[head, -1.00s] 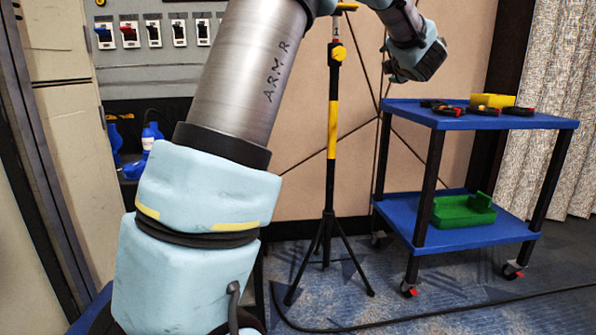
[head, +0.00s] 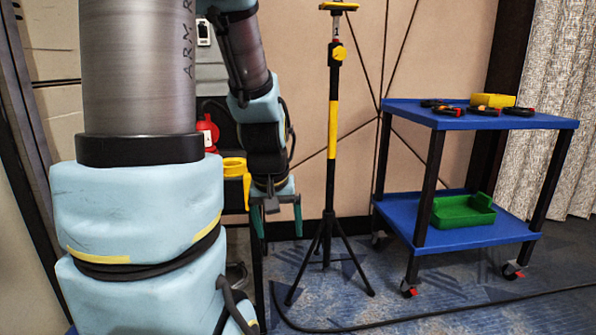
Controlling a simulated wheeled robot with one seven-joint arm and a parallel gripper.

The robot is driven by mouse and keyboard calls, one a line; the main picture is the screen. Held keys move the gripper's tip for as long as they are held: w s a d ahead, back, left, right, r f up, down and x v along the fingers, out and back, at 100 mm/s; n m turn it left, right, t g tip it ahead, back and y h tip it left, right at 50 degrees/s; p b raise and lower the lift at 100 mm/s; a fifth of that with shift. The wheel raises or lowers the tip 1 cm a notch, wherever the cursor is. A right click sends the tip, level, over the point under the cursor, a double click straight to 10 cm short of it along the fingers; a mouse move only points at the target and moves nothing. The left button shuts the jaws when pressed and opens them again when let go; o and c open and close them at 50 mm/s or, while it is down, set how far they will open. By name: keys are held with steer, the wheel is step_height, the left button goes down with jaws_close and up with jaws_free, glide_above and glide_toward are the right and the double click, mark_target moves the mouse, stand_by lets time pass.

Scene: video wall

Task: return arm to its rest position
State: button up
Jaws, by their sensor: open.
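My gripper (head: 279,222) hangs pointing down in the middle left of the head view, left of the tripod stand. Its two green-tipped fingers are spread apart, with nothing visible between them. My forearm and wrist are folded down beside my large upper arm, which fills the left of the view. The gripper is clear of the blue cart.
A black and yellow tripod stand (head: 333,140) stands just right of my gripper. A blue two-shelf cart (head: 415,112) holds a yellow box (head: 493,100), several dark tools and a green tray (head: 462,222). A yellow mug-like object (head: 236,168) and a red object (head: 207,132) sit behind my arm.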

steer(key=s+a+m+g+p, duration=0.1)
steer(key=s+a, duration=0.2)
steer(key=s, duration=0.2)
step_height(320, 180, up, 30)
steer(key=p, duration=3)
steer(key=shift+w+d+y, duration=0.15)
steer(key=shift+w+y, duration=0.05)
steer(key=shift+y, duration=0.1)
